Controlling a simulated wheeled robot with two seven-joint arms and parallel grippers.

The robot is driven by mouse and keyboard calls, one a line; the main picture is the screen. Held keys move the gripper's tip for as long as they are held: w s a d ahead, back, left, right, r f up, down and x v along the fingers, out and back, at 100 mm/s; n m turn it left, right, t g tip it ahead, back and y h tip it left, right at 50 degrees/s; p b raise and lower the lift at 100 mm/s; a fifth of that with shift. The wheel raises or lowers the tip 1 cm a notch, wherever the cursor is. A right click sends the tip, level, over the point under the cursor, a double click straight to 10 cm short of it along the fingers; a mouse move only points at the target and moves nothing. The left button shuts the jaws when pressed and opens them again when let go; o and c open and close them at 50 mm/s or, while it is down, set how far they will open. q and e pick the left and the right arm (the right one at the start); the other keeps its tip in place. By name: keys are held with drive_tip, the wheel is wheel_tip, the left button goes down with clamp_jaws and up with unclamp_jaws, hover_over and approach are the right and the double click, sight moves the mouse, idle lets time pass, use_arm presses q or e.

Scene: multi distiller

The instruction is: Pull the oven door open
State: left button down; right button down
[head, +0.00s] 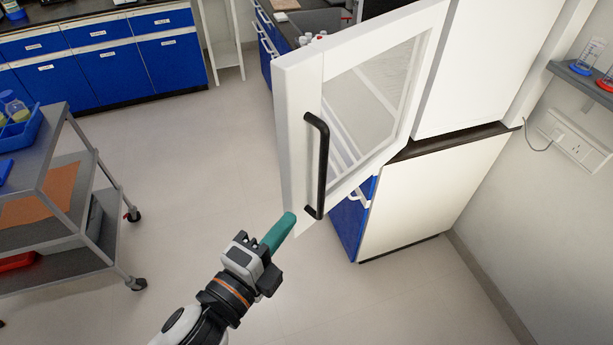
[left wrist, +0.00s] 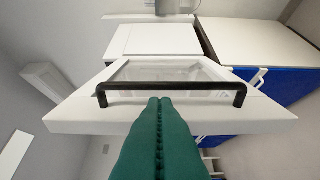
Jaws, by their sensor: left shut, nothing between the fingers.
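The oven door (head: 298,95) is white with a glass window and stands swung out from the white oven body (head: 482,65). Its black bar handle (head: 323,165) runs upright near the free edge. My left gripper (head: 290,217), with green fingers, is shut and empty at the door's lower free corner, just left of the handle's lower end. In the left wrist view the closed fingertips (left wrist: 160,101) point at the door front and overlap the handle's edge (left wrist: 200,86); I cannot tell whether they touch. My right gripper is not in view.
The oven stands on a white and blue cabinet (head: 420,195) beside the right wall. A grey trolley (head: 65,225) with blue trays stands at the left. Blue drawers (head: 100,70) line the back. The floor between the trolley and the door is clear.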

sight(295, 181)
use_arm(q)
drive_tip(key=w+p, duration=0.1)
drive_tip(key=w, duration=0.2)
drive_tip(key=w+d+p, duration=0.1)
drive_tip(key=w, duration=0.2)
drive_tip(key=w+p, duration=0.1)
drive_tip(key=w, duration=0.2)
drive_tip(key=shift+w+d+p, duration=0.35)
drive_tip(key=shift+p, duration=0.05)
drive_tip(key=shift+d, duration=0.1)
